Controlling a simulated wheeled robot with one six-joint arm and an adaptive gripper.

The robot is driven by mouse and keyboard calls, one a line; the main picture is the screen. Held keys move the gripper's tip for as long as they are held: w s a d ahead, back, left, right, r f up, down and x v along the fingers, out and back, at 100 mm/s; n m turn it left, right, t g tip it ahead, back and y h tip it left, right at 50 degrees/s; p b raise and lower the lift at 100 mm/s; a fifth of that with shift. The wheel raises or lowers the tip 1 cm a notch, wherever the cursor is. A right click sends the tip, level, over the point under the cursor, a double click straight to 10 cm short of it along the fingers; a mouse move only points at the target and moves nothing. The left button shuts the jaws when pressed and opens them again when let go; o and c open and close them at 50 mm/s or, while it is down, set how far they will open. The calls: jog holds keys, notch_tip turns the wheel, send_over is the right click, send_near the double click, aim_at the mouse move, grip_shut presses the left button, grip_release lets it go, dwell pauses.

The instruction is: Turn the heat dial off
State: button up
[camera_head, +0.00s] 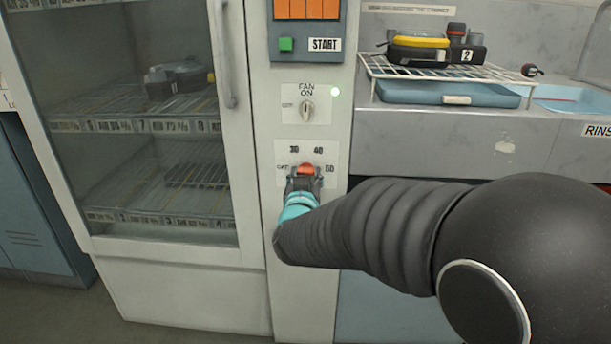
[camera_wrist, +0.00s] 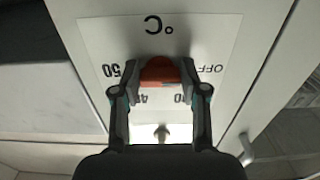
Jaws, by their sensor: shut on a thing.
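The heat dial is an orange-red knob (camera_head: 306,169) on a white plate marked OFF, 30, 40 and 50, low on the grey control column. My gripper (camera_head: 304,180) is at the dial, its fingers on either side of the knob. In the wrist view the plate appears upside down with a °C mark, and the orange-red knob (camera_wrist: 159,71) sits between the two dark fingertips of my gripper (camera_wrist: 160,88). The gripper is shut on the knob. The dial's exact pointing direction is hard to tell, as the fingers hide part of it.
Above the heat dial is a fan switch (camera_head: 308,108), then a green START button (camera_head: 286,44). A glass-door drying cabinet (camera_head: 258,200) stands to the left. To the right, a wire rack (camera_head: 440,72) with breathing gear stands over a blue tray (camera_head: 400,93) by a sink.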

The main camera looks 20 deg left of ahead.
jog(key=o, duration=1.1)
jog(key=shift+o, duration=0.2)
jog(key=v, duration=1.2)
jog(key=shift+f, duration=0.1)
